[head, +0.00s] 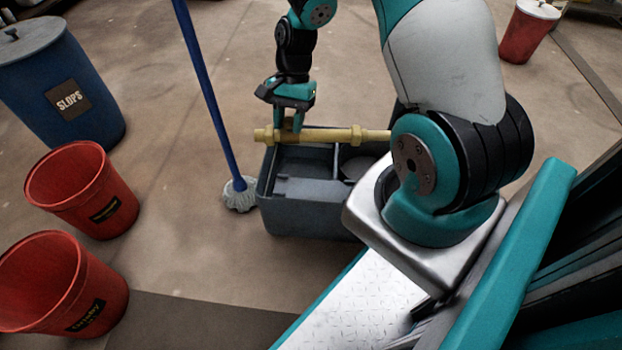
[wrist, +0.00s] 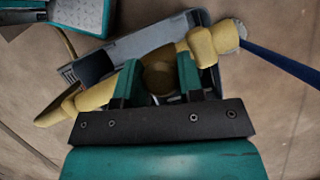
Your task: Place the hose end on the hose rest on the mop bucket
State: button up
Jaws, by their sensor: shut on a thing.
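The yellow hose end (head: 330,135) is a stiff tube with thicker collars, lying roughly level across the top of the grey mop bucket (head: 312,222). My gripper (head: 289,124) points down and is shut on the hose end near its left end. In the wrist view, yellow parts of the hose end (wrist: 213,42) show on both sides of my gripper (wrist: 158,72), over the mop bucket (wrist: 128,46). I cannot tell whether the tube touches the bucket. The hose rest cannot be clearly made out. My own arm hides the tube's right part in the head view.
A mop with a blue handle (head: 208,90) stands just left of the bucket. A blue slops drum (head: 50,125) and two red buckets (head: 82,190) (head: 62,285) stand at the left. Another red container (head: 527,33) stands far right. Floor between the mop and red buckets is clear.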

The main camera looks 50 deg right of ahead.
jog(key=shift+s+d+r+m, duration=0.1)
jog(key=shift+s+r+m, duration=0.05)
jog(key=shift+r+m, duration=0.2)
jog(key=shift+m, duration=0.25)
notch_tip(320, 180, down, 20)
jog(key=b, duration=0.7)
jog(key=shift+f, duration=0.15)
jog(key=o, duration=1)
